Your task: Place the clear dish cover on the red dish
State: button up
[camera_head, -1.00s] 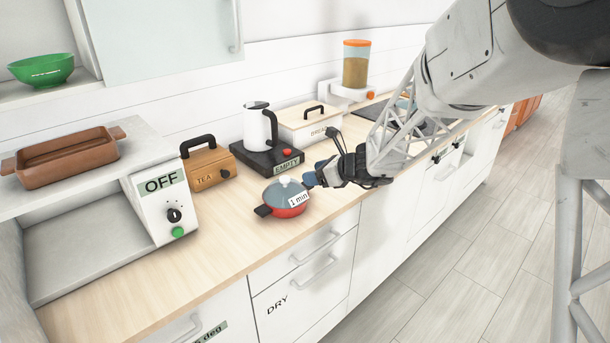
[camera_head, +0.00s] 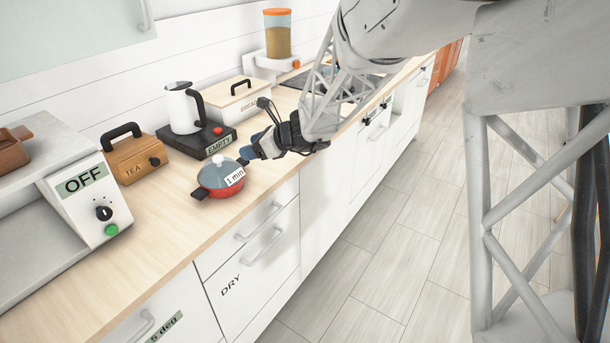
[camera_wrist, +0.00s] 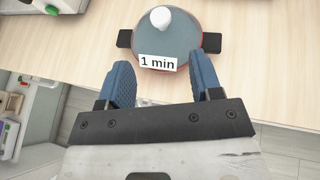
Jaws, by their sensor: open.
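The red dish (camera_head: 224,193) stands on the wooden counter near its front edge, with dark handles on its sides. The clear dish cover (camera_head: 217,168) sits on top of it, bluish and see-through, with a pale knob. A "1 min" label shows at its front. In the wrist view the cover (camera_wrist: 183,36) fills the dish's top and its white knob points up. My gripper (camera_head: 246,156) is at the right of the dish. In the wrist view my gripper (camera_wrist: 165,82) is open, its blue fingers spread just short of the dish, with nothing between them.
A tea box (camera_head: 133,158), a kettle (camera_head: 182,108) on an "EMPTY" base and a bread box (camera_head: 236,98) stand behind the dish. An "OFF" appliance (camera_head: 88,205) is at left. The counter (camera_head: 165,222) left of the dish is bare.

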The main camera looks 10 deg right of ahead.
jog(key=s+d+r+n+g+h, duration=0.1)
jog(key=s+d+r+n, duration=0.1)
jog(key=s+n, duration=0.35)
jog(key=s+d+r+n+g+h, duration=0.1)
jog(key=s+d+r+n+h, duration=0.15)
jog(key=s, duration=0.65)
jog(key=s+d+r+n+g, duration=0.1)
jog(key=s+r+n+g, duration=0.1)
jog(key=s+n, duration=0.4)
jog(key=s+d+n+h, duration=0.4)
jog(key=s+d, duration=0.2)
jog(key=s, duration=0.4)
jog(key=s+d+n+h, duration=0.4)
jog(key=s+d+n, duration=0.1)
jog(key=s, duration=0.5)
jog(key=shift+s+d+r+n, duration=0.2)
jog(key=shift+s+d+n, duration=0.15)
jog(key=shift+d, duration=0.35)
